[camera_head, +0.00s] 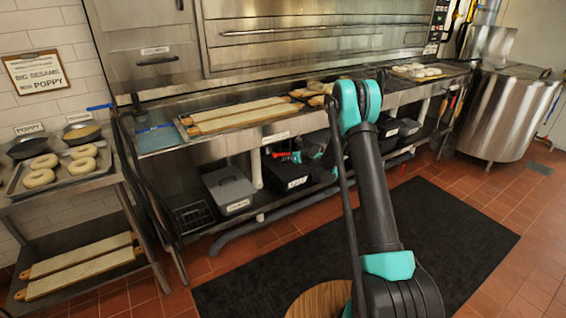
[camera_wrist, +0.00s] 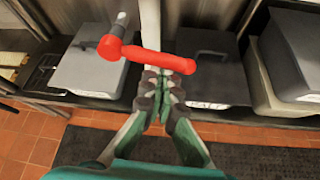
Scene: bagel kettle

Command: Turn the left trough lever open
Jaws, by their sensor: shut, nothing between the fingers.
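A red lever (camera_wrist: 150,56) lies nearly level across the middle of the wrist view. Its round hub (camera_wrist: 109,47) is at the left, on a short grey pipe stub, and its free end points right. It also shows small in the head view (camera_head: 282,155), under the steel counter. My gripper (camera_wrist: 166,78) is shut and empty.
Below the counter (camera_head: 262,134) are a grey lidded bin (camera_head: 229,188), a black bin (camera_head: 287,176) and a white upright pipe (camera_wrist: 150,28). More bins (camera_wrist: 288,55) stand at the wrist view's right. A black mat (camera_head: 460,225) covers clear floor. A steel kettle (camera_head: 507,115) stands far right.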

